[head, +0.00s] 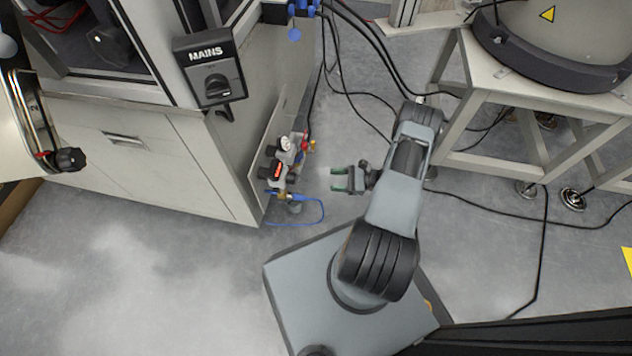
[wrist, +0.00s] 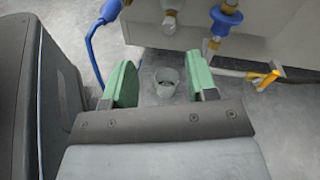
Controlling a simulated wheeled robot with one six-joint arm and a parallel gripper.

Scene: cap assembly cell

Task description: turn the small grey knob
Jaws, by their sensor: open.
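My gripper (head: 337,179) is open and empty, its green-padded fingers pointing left toward the valve and gauge assembly (head: 283,165) on the white cabinet's side. A gap separates the fingertips from the assembly. The green fingers also show spread apart in the wrist view (wrist: 161,82). The assembly has a round white gauge (head: 286,144), dark round parts at its left and a red handle (head: 306,140). I cannot tell which part is the small grey knob. A grey cup-like part (wrist: 166,82) appears between the fingers in the wrist view, beyond them.
A blue hose (head: 322,212) loops below the assembly. The white cabinet (head: 180,150) carries a black MAINS switch (head: 216,86). A white-framed stand (head: 480,120) is at right, with black cables (head: 500,208) on the floor.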

